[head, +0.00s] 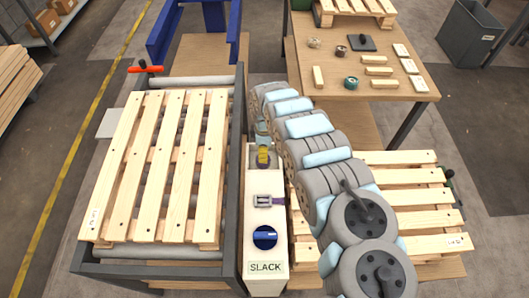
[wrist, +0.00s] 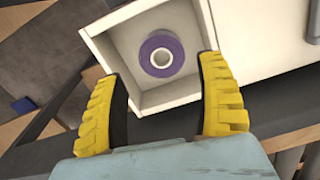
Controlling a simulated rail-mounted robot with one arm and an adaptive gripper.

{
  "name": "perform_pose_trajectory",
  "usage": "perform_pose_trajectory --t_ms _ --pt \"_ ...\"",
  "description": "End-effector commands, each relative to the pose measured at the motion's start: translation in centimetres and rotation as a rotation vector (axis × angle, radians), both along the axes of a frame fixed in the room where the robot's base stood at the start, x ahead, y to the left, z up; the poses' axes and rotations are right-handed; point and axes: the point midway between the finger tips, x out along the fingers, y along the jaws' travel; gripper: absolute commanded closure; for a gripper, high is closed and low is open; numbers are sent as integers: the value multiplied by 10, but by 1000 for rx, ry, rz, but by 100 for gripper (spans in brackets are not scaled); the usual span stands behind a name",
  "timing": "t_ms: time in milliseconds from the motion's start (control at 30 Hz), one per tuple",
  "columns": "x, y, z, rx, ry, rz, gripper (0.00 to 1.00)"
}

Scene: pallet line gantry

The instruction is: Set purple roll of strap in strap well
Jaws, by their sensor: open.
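The purple roll of strap (wrist: 161,54) has a white core and shows in the wrist view inside the square white strap well (wrist: 196,98). It appears to lie flat in the well, apart from the fingers. My gripper (wrist: 154,78) is open, with its yellow fingers spread at the near edge of the well and nothing between them. In the head view my gripper (head: 263,157) is over the far end of the white console (head: 257,185). There the roll is hidden.
A slatted pallet (head: 160,160) lies at left, another (head: 400,190) at right. The wooden table (head: 335,85) behind holds several blocks and rolls.

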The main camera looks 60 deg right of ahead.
Motion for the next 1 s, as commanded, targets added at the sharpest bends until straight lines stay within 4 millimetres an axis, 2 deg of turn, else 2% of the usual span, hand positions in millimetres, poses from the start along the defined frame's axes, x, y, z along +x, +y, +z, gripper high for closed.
perform_pose_trajectory --t_ms 200,500,1000 --pt "1 -1 26 -2 0 1 28" --pt "0 0 51 1 1 1 28" --pt "1 1 56 1 0 1 28"
